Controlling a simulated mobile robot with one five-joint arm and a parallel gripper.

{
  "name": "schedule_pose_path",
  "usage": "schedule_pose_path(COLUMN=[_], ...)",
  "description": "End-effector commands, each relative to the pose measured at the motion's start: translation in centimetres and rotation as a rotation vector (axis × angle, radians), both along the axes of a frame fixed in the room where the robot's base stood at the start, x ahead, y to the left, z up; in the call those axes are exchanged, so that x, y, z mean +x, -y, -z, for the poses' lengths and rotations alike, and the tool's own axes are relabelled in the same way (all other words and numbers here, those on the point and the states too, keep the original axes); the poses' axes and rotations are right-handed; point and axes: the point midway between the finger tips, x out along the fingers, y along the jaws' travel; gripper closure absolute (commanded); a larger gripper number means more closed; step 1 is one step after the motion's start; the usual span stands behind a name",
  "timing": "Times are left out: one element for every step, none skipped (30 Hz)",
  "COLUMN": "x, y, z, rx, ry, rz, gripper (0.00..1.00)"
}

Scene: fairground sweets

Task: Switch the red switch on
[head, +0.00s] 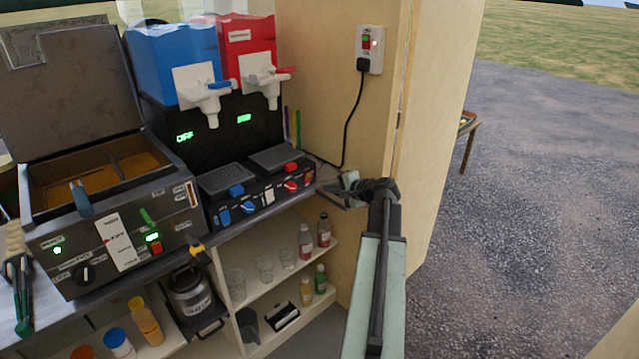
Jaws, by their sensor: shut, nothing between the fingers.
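The slush machine has a blue tank (178,58) and a red tank (248,42). The green display on the left (184,137) reads OFF; the text of the right display (244,118) is too small to read surely. My gripper (331,188) is shut and empty, just right of the panel's red controls. It looks apart from them, though the depth is hard to judge.
A fryer with a raised lid (70,85) stands at the left, with its own red switch (156,248). A wall socket (370,50) holds a plug with a black cable. Shelves (290,262) below carry bottles and glasses. Open gravel lies to the right.

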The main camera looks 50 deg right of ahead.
Motion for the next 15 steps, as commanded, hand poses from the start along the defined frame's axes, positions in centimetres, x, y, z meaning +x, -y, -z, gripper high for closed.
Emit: schedule_pose_path(x=[-1.4, -2.1, -2.9, -3.5, -4.0, -4.6, -4.9, -5.3, -5.7, -5.9, -6.0, -6.2, -6.2, -6.3, -6.3], y=[-0.3, -0.4, -0.4, -0.4, -0.5, -0.5, -0.6, -0.5, -0.5, -0.6, -0.6, -0.6, -0.6, -0.6, -0.6], z=[-0.5, -0.6, -0.7, -0.8, -0.9, -1.0, -1.0, -1.1, -1.1, -1.2, -1.2, -1.2, -1.2, -1.2, -1.2], rx=[0.001, 0.001, 0.001, -0.001, 0.000, 0.000, 0.000, 0.000, 0.000, 0.000, 0.000, 0.000, 0.000, 0.000, 0.000], ry=[0.000, 0.000, 0.000, 0.000, 0.000, 0.000, 0.000, 0.000, 0.000, 0.000, 0.000, 0.000, 0.000, 0.000, 0.000], rz=[0.004, 0.001, 0.001, 0.002, 0.001, 0.000, 0.000, 0.000, 0.000, -0.001, -0.001, -0.002, -0.003, -0.003, -0.003], gripper=[1.00, 1.00, 1.00, 1.00, 1.00, 1.00, 1.00, 1.00, 1.00, 1.00, 1.00, 1.00, 1.00, 1.00, 1.00])
